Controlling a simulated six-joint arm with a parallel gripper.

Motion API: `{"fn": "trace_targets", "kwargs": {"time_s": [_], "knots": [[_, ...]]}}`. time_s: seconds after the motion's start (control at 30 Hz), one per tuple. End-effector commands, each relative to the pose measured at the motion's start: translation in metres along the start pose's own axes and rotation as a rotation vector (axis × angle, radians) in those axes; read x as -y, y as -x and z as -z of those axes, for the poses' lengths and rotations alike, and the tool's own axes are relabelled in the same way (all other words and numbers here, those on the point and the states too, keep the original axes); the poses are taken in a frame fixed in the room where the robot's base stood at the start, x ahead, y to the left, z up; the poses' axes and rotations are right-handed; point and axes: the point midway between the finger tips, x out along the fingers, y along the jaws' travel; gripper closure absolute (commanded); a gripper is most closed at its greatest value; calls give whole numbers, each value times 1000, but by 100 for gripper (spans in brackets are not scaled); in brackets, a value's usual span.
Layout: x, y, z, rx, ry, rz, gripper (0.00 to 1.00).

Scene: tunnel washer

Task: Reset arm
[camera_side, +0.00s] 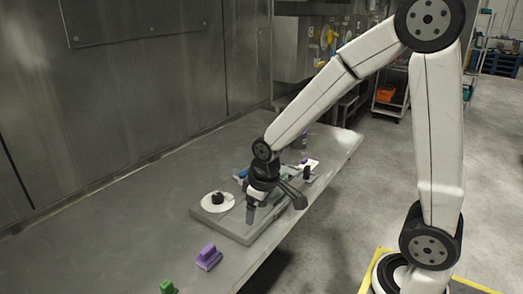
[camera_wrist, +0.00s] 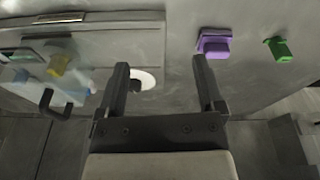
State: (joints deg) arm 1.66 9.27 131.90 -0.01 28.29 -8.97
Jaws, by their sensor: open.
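My gripper (camera_side: 262,203) is over the grey board on the metal table, its body dark and its arm white. In the wrist view my gripper (camera_wrist: 163,85) shows two dark fingers spread wide apart with nothing held between them. A white disc (camera_side: 211,207) with a black knob lies on the board, left of my gripper in the side view. In the wrist view the white disc (camera_wrist: 149,76) is partly hidden by the left finger.
A purple block (camera_side: 208,257) and a green block (camera_side: 167,287) lie on the table (camera_side: 110,245) nearer the side camera. Small blue (camera_side: 243,173) and other coloured items lie behind my gripper. A steel wall (camera_side: 120,90) borders the table. The table's left part is mostly clear.

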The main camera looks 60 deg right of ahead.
Motion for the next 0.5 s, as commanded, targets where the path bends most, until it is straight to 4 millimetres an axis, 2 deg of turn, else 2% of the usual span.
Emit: {"fn": "trace_targets", "kwargs": {"time_s": [0.03,0.2,0.33,0.5], "knots": [[4,2,-13,-9,-21,0,13],[14,2,-46,-34,-88,1,13],[18,2,-61,-45,-117,2,13],[19,1,-67,-49,-130,2,13]]}}
